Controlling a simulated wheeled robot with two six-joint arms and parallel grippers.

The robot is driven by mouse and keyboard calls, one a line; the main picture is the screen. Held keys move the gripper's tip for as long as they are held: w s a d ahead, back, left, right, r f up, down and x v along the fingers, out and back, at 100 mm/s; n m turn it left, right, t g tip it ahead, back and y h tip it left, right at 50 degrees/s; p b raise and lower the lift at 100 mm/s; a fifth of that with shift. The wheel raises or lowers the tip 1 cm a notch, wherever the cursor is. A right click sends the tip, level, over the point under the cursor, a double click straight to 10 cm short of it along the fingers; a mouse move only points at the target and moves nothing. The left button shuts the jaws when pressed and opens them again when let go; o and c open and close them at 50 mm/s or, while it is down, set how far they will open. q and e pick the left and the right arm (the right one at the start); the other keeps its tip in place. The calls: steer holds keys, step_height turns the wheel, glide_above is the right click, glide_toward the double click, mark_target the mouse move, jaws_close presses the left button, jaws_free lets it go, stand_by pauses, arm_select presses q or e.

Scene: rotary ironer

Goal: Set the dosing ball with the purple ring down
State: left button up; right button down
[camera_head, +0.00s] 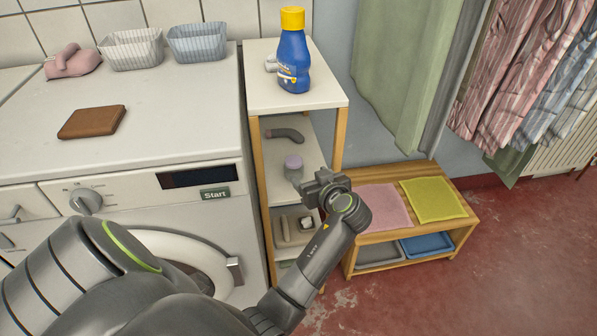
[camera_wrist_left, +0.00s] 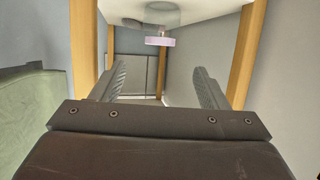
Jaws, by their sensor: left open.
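The dosing ball with the purple ring (camera_head: 293,163) stands on the middle shelf (camera_head: 311,158) of the narrow rack, ring uppermost, its pale clear body below. My left gripper (camera_head: 322,187) is at the rack's front right, just right of the ball, open and empty. In the left wrist view the ball's purple ring (camera_wrist_left: 159,41) shows beyond the spread fingertips of the left gripper (camera_wrist_left: 160,82), apart from them. That view looks upside down, with the shelf at the top. My right gripper is not in view.
A grey curved object (camera_head: 285,134) lies behind the ball. A blue bottle (camera_head: 293,58) stands on the top shelf. Wooden posts (camera_head: 338,138) frame the rack. A washing machine (camera_head: 200,140) is left; a bench with pink (camera_head: 378,207) and yellow cloths (camera_head: 433,200) is right.

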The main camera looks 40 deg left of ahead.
arm_select(q)
steer(key=s+d+f+m+h, duration=0.1)
steer(key=s+f+m+h, duration=0.3)
steer(key=f, duration=0.6)
steer(key=s+d+f+m+h, duration=0.1)
steer(key=s+f+m+h, duration=0.15)
steer(key=s+f, duration=0.65)
steer(key=s+d+f+m+h, duration=0.1)
steer(key=s+f+m+h, duration=0.25)
steer(key=f, duration=0.85)
steer(key=s+f+g, duration=0.2)
steer(key=s+f, duration=0.3)
steer(key=s, duration=0.4)
steer(key=s+f+m+g, duration=0.1)
steer(key=s+f+g, duration=0.1)
steer(key=s+f, duration=0.4)
steer(key=s+f+g+h, duration=0.1)
steer(key=s+f, duration=0.4)
steer(key=s, duration=0.8)
steer(key=shift+a+f+g, duration=0.2)
steer(key=shift+f+g, duration=0.2)
step_height(320, 180, up, 8)
steer(key=s+p, duration=0.2)
steer(key=p, duration=0.8)
steer(key=shift+s+d+r+p, duration=0.2)
steer(key=shift+s+d+p, duration=0.05)
steer(key=shift+s+p, duration=0.05)
